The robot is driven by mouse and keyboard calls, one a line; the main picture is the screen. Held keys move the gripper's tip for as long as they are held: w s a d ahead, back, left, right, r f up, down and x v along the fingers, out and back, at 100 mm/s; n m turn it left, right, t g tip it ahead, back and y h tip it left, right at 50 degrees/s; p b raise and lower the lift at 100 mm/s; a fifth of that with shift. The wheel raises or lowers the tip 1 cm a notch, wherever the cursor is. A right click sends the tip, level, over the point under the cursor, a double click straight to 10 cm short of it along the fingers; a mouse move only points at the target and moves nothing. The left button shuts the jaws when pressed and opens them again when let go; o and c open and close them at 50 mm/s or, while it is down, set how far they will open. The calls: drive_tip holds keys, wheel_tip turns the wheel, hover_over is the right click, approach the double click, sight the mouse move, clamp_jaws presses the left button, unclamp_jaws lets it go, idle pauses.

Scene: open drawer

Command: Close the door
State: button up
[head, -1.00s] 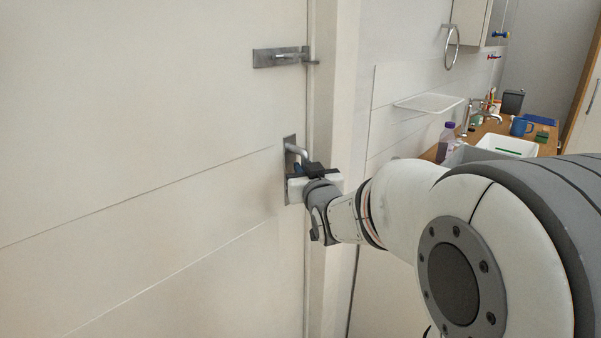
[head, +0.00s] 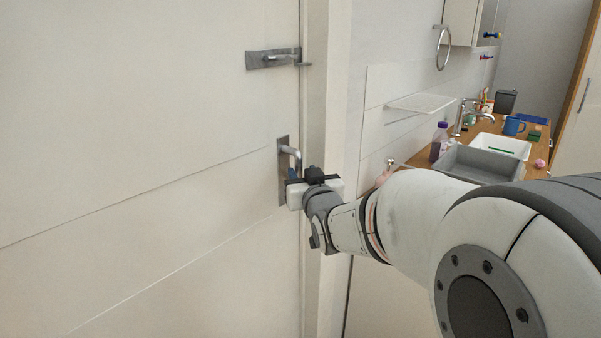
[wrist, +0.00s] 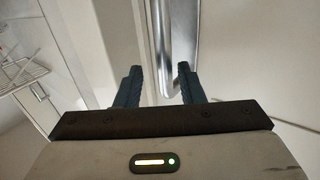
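The white door (head: 140,120) fills the left of the head view. Its edge lies close along the pale frame (head: 330,130); I cannot tell whether it is fully closed. A metal lever handle (head: 290,152) on a plate is near the door's right edge, and a metal latch (head: 272,58) is above it. My gripper (head: 304,176) is just below the handle, close to the door.
To the right, a wooden counter (head: 480,128) holds a grey bin (head: 480,163), a white basin (head: 500,145), a purple-capped bottle (head: 439,142) and a blue mug (head: 513,125). A white shelf (head: 420,103) and a towel ring (head: 443,48) are on the wall.

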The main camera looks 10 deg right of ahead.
drive_tip(key=s, duration=0.6)
drive_tip(key=s+a+f+g+p, duration=0.1)
drive_tip(key=s+a+g+p, duration=0.1)
drive_tip(key=s+g+p, duration=1.2)
drive_tip(key=s+g, duration=0.1)
drive_tip(key=s, duration=0.6)
drive_tip(key=shift+s+a+f+p, duration=0.15)
drive_tip(key=shift+a+f+p, duration=0.05)
drive_tip(key=shift+a+p, duration=0.1)
